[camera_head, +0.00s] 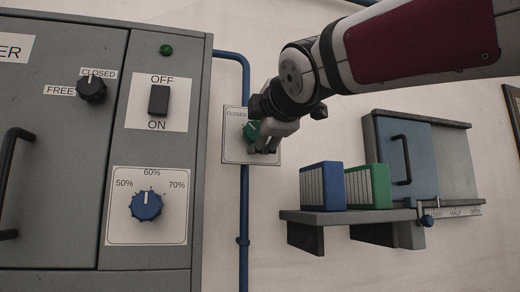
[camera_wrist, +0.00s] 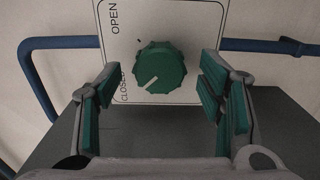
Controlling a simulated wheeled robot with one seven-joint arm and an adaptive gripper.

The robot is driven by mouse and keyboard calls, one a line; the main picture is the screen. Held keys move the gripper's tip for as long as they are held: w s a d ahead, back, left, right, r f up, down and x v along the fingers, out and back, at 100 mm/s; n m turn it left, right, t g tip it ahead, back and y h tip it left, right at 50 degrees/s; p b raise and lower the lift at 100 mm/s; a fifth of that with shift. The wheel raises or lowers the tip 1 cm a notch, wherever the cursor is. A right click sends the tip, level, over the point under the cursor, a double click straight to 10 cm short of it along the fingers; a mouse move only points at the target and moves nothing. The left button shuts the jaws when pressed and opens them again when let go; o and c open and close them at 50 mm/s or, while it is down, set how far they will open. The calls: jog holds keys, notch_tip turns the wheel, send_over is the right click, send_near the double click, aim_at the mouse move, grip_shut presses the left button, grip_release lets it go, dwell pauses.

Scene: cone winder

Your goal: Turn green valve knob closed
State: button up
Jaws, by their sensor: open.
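The green valve knob (camera_head: 251,130) sits on a white plate (camera_head: 235,152) on the blue pipe in the head view, partly hidden by my gripper (camera_head: 265,140). In the wrist view the knob (camera_wrist: 160,66) is in full sight, with OPEN and CLOSED printed at the plate's left. The knob's white line points to the lower left, toward the CLOSED word. My gripper (camera_wrist: 158,88) is open. Its green-padded fingers stand to the left and right of the knob, with gaps on both sides. I see no contact.
A grey cabinet (camera_head: 80,150) with a black knob, a switch and a blue dial (camera_head: 146,205) stands at the left. At the right a shelf (camera_head: 350,217) holds a blue binder (camera_head: 322,186) and a green binder (camera_head: 368,186), beside a sliding door (camera_head: 408,160). The blue pipe (camera_head: 244,215) runs down the wall.

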jog(key=v, duration=1)
jog(key=shift+s, duration=0.1)
